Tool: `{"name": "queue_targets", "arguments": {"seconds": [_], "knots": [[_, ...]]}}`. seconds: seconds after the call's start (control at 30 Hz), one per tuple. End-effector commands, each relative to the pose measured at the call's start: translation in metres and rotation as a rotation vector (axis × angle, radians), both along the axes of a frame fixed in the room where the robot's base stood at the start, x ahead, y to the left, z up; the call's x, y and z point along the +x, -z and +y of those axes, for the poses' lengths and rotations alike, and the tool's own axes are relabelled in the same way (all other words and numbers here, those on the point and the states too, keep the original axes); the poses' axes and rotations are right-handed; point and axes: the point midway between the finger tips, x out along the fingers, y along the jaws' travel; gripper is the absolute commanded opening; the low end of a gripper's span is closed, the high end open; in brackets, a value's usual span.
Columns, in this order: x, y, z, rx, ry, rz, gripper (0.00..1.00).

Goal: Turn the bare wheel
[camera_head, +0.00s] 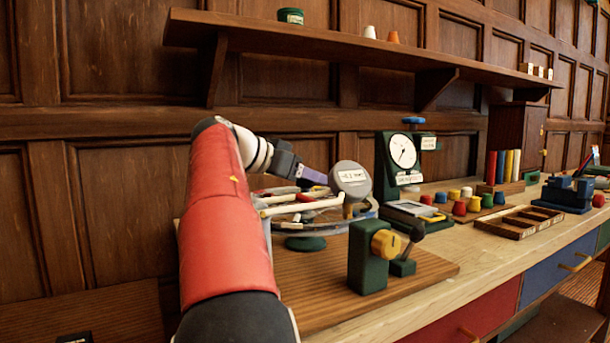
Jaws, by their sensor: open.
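A large wheel (335,227) with a thin pale rim and several spokes or rods stands low on a green foot (305,243), partly hidden behind my arm. I see no label on its rim. A grey round disc with a white label (350,178) stands at its right side. My gripper (318,186) is open, just above the wheel and left of the disc. My red arm reaches in from the lower left. The fingertips are hard to make out against the wheel, and I cannot tell whether they touch it.
A green block (366,262) with a yellow knob (385,243) and a small dark lever stand in front on the wooden board (320,290). A dial gauge (402,152), coloured spools (459,207) and a divided tray (518,222) stand to the right. A shelf (330,45) runs above.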

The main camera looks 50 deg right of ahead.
Motion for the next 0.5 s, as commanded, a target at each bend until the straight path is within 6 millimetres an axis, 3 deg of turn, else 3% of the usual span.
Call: {"name": "queue_targets", "arguments": {"seconds": [0.23, 0.5], "knots": [[-0.0005, 0.0005, -0.0015, 0.0, 0.0, 0.0, 0.59], [-0.0004, 0.0004, -0.0012, 0.0, 0.0, 0.0, 0.25]]}}
